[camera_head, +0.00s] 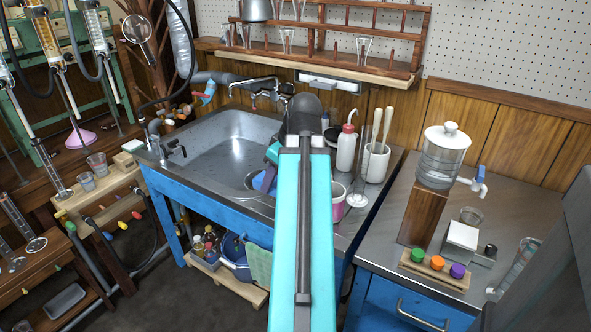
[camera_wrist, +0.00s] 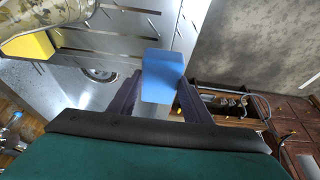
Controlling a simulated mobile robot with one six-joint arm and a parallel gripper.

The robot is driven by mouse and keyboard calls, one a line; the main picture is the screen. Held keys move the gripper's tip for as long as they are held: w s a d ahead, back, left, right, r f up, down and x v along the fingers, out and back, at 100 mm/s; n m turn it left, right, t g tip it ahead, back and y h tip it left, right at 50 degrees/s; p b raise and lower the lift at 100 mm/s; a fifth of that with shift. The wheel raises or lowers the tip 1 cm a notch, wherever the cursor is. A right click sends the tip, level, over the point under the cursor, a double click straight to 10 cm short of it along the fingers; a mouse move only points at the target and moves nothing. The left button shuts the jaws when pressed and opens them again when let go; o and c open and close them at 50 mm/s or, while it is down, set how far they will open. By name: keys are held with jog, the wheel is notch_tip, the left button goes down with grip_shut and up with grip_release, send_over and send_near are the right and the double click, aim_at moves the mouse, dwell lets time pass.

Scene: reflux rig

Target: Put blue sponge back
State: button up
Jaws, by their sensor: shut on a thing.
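The blue sponge (camera_wrist: 163,75) is a plain blue block held between the two dark fingers of my gripper (camera_wrist: 160,92) in the wrist view. In the head view a bit of the blue sponge (camera_head: 262,183) shows just left of my arm, over the right part of the sink. My arm hides the fingers there. The metal sink (camera_head: 222,140) has an open basin, and its round drain (camera_wrist: 100,74) shows in the wrist view, left of the sponge. A yellow block (camera_wrist: 28,46) lies at the upper left of the wrist view, partly out of frame.
A white bottle (camera_head: 346,150), a container with brushes (camera_head: 376,162) and a pink cup (camera_head: 336,202) stand right of my arm. A faucet (camera_head: 262,84) rises behind the basin. A wooden shelf with glassware (camera_head: 320,58) hangs above. The basin's left part is clear.

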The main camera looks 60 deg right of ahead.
jog(key=shift+w+d+r+p, duration=0.15)
jog(key=shift+d+p, duration=0.5)
jog(key=shift+p, duration=1.75)
jog(key=d+p, duration=0.1)
jog(key=p, duration=0.6)
jog(key=shift+d, duration=0.1)
jog(key=d+p, duration=0.1)
jog(key=p, duration=0.1)
jog(key=d+p, duration=0.2)
jog(key=shift+w+f, duration=0.2)
jog(key=d, duration=0.3)
jog(key=w+d+f, duration=0.1)
jog(key=d, duration=0.3)
jog(key=d+p, duration=0.1)
jog(key=d, duration=0.2)
jog(key=shift+w+d+f, duration=0.15)
jog(key=shift+d+f, duration=0.05)
jog(key=shift+f+p, duration=0.4)
jog(key=shift+f, duration=1.35)
jog(key=shift+f, duration=0.2)
